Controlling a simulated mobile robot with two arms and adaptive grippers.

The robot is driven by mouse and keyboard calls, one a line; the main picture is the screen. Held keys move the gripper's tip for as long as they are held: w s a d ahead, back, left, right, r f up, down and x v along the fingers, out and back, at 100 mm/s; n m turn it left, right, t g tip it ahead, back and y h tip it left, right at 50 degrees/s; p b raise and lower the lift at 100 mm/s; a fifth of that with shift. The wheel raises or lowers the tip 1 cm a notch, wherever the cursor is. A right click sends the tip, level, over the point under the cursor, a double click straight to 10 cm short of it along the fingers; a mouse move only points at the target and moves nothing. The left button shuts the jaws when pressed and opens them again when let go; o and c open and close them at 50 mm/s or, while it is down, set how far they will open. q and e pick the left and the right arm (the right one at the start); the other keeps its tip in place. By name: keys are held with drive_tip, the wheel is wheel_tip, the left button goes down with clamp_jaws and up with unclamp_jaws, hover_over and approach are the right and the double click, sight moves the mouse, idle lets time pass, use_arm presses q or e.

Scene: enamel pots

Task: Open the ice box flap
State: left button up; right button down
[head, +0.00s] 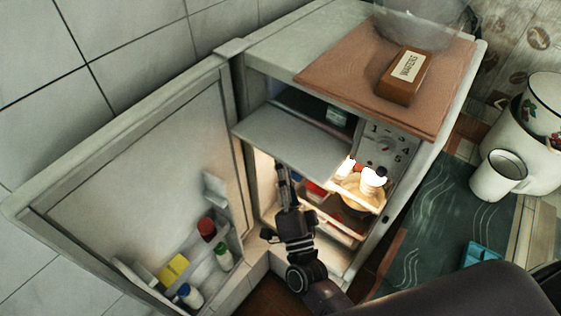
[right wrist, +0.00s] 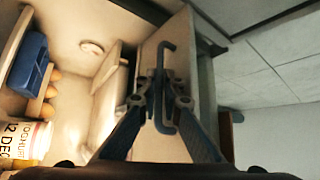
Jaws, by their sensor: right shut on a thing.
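The ice box flap (head: 288,138) is a pale grey panel inside the open fridge. It is tilted outward and down, and the dark ice compartment (head: 305,103) shows above it. My right gripper (head: 281,172) is at the flap's lower left part. In the right wrist view, my right gripper (right wrist: 160,97) is shut on the flap's grey bar handle (right wrist: 164,58), with the flap (right wrist: 195,50) behind it. My left gripper is not in view.
The fridge door (head: 130,180) stands wide open at left, with bottles and jars on its shelf. A lamp (head: 372,180) and a control dial (head: 385,145) are right of the flap.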

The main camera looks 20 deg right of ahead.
drive_tip(key=shift+w+d+r, duration=0.15)
drive_tip(key=shift+d+r, duration=0.25)
drive_tip(key=shift+d, duration=0.05)
drive_tip(key=c, duration=2.4)
unclamp_jaws()
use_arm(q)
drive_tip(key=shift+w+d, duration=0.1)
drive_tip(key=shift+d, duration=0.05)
use_arm(e)
drive_tip(key=shift+w+f, duration=0.1)
drive_tip(key=shift+s+f, duration=0.2)
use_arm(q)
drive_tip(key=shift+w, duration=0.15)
use_arm(e)
drive_tip(key=v, duration=1.2)
drive_tip(key=shift+a, duration=0.25)
